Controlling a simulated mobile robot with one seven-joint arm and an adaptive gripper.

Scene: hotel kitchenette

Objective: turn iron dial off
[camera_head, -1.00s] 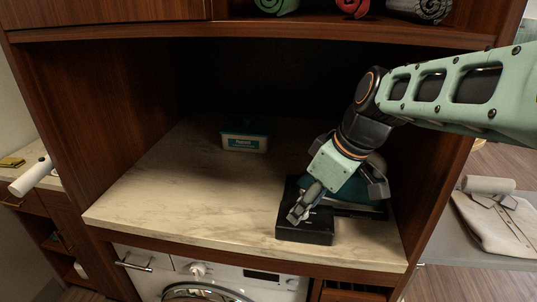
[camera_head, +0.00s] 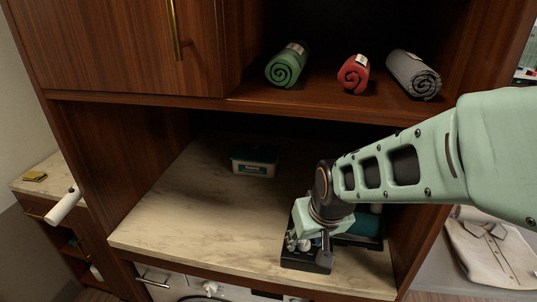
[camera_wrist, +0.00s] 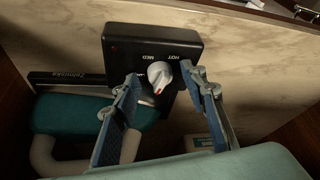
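The iron's dial (camera_wrist: 160,74) is a white knob with a small red mark, on a black box (camera_wrist: 130,45) in the wrist view. The labels HOT and MED show beside it; the other markings are hidden or unreadable. The black box (camera_head: 300,262) also shows near the counter's front edge in the head view. My gripper (camera_wrist: 161,80) is open, with one finger on each side of the knob. I cannot tell whether either finger touches it. The teal iron (camera_wrist: 75,117) lies beside the box. It is mostly hidden behind my arm in the head view.
A teal-and-white tub (camera_head: 254,161) stands farther back on the pale counter (camera_head: 190,205). The counter's left side is clear. A shelf (camera_head: 310,105) with rolled towels overhangs it, and a wooden side wall stands close on the right.

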